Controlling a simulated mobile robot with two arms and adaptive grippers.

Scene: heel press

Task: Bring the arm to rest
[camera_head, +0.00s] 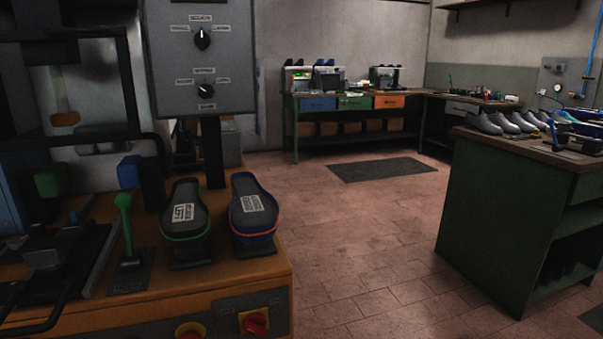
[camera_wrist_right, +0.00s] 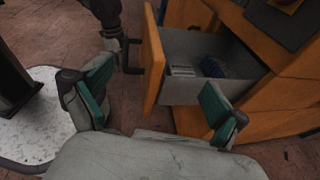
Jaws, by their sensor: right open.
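My right gripper (camera_wrist_right: 157,97) shows in the right wrist view. Its two teal-padded fingers are spread wide, with nothing between them. Past the fingers, an orange-fronted drawer (camera_wrist_right: 153,68) stands pulled out of an orange cabinet (camera_wrist_right: 262,108). It has a dark handle (camera_wrist_right: 132,58), and small blue and pale items lie inside. The gripper appears apart from the drawer and handle. Neither gripper shows in the head view, and my left gripper cannot be made out.
In the head view, the orange machine (camera_head: 150,308) at left carries a green lever (camera_head: 125,225), two dark shoe-shaped pieces and a grey control panel (camera_head: 203,85). A green bench (camera_head: 500,215) with shoes stands at right. Open tiled floor (camera_head: 350,240) lies between.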

